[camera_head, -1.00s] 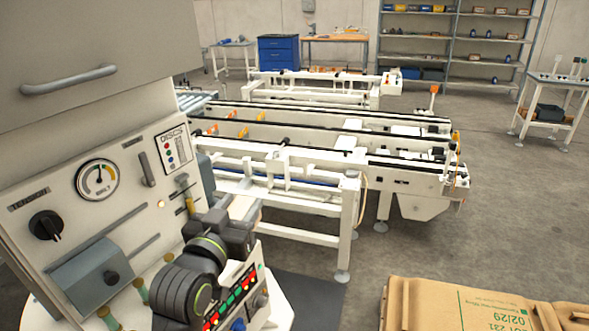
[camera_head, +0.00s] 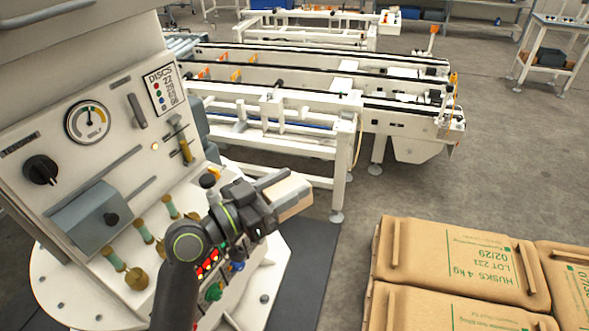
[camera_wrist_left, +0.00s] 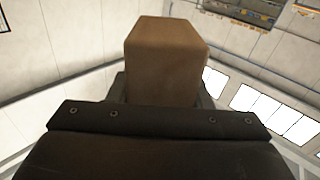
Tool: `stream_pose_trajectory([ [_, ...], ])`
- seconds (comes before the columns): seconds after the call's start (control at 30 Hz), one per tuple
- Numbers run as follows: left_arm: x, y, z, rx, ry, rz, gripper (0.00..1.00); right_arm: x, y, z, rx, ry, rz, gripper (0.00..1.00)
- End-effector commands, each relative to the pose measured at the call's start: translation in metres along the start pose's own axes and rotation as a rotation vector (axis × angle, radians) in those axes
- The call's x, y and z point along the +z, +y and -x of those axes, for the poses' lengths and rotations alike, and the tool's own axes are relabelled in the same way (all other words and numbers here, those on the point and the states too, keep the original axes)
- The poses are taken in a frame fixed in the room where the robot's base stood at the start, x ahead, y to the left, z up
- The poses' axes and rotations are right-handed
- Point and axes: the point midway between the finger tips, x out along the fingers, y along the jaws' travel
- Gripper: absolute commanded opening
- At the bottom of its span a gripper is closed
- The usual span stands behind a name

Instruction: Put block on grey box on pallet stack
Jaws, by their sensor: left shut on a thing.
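My left gripper (camera_head: 272,194) is shut on a tan block (camera_head: 293,198), held in the air in front of the control panel and left of the pallet stack. In the left wrist view the block (camera_wrist_left: 165,62) stands out beyond the dark gripper body, which hides its near end. I see no grey box on the part of the stack in view. My right gripper is not in view.
The pale control panel (camera_head: 128,88) with gauge, knobs and a grey housing (camera_head: 92,212) stands at left, close to my left arm. A white conveyor frame (camera_head: 290,140) lies behind. Open grey floor (camera_head: 370,200) separates the block from the bags.

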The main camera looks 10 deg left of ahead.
Motion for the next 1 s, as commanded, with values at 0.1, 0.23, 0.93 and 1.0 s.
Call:
stream_pose_trajectory([
  [0.1,0.013,0.013,-0.007,0.102,-0.018,-0.016,0.21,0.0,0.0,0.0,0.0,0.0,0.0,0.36],
  [0.23,0.028,0.028,-0.014,0.219,-0.039,-0.035,0.21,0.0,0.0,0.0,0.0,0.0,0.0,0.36],
  [0.93,0.049,0.029,0.0,0.598,-0.094,-0.074,0.21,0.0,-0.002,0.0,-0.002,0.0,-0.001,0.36],
  [1.0,0.049,0.027,0.004,0.644,-0.097,-0.075,0.21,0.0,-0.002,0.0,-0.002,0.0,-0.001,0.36],
])
